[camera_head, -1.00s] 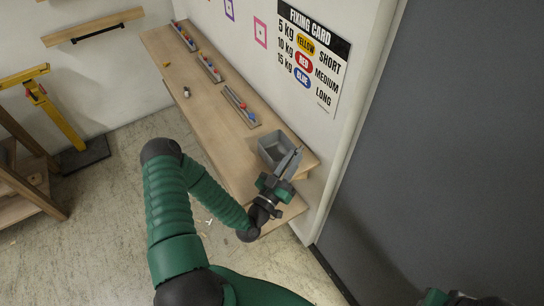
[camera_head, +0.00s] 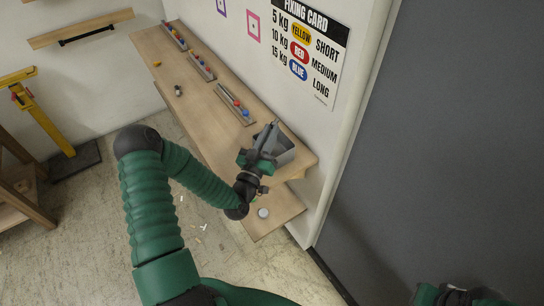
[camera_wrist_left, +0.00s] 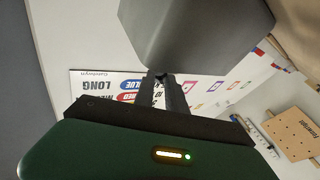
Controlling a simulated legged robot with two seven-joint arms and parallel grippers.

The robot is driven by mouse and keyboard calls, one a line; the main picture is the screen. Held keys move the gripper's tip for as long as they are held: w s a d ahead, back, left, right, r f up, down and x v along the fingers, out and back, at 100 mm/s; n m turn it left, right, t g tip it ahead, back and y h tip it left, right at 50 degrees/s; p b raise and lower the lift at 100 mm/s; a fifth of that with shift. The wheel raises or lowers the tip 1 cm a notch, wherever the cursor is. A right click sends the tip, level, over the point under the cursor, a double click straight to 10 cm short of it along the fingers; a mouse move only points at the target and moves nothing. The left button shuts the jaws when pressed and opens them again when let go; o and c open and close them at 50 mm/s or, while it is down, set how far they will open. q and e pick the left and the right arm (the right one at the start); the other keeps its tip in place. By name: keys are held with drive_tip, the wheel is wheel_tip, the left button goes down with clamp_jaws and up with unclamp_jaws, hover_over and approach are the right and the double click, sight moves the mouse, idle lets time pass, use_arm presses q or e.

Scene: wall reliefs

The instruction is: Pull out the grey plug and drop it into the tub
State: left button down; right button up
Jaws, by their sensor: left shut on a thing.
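My left gripper (camera_head: 271,133) is shut, with its fingers over the grey tub (camera_head: 286,156) near the shelf's near end. In the left wrist view the fingers (camera_wrist_left: 164,82) are close together. What they hold is barely visible; I take it to be the grey plug, mostly hidden between the tips. The tub fills the top of that view (camera_wrist_left: 190,35), close to the fingertips. The inside of the tub is largely hidden by my gripper in the head view. Part of my right gripper (camera_head: 458,296) shows at the bottom edge; its fingers are not visible.
The wooden shelf (camera_head: 205,115) runs along the wall, with several racks of coloured pegs (camera_head: 234,104) and a small grey piece (camera_head: 178,90). A pale round disc (camera_head: 263,212) shows on the lower board. The fixing card (camera_head: 309,48) hangs above. A grey door (camera_head: 440,150) stands right.

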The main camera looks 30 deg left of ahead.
use_arm(q)
drive_tip(key=shift+d, duration=0.1)
drive_tip(key=c, duration=1.3)
unclamp_jaws()
drive_tip(key=shift+d, duration=0.25)
drive_tip(key=shift+a, duration=0.1)
use_arm(e)
drive_tip(key=shift+d, duration=0.35)
use_arm(q)
drive_tip(key=shift+a, duration=0.1)
use_arm(e)
drive_tip(key=shift+a, duration=0.1)
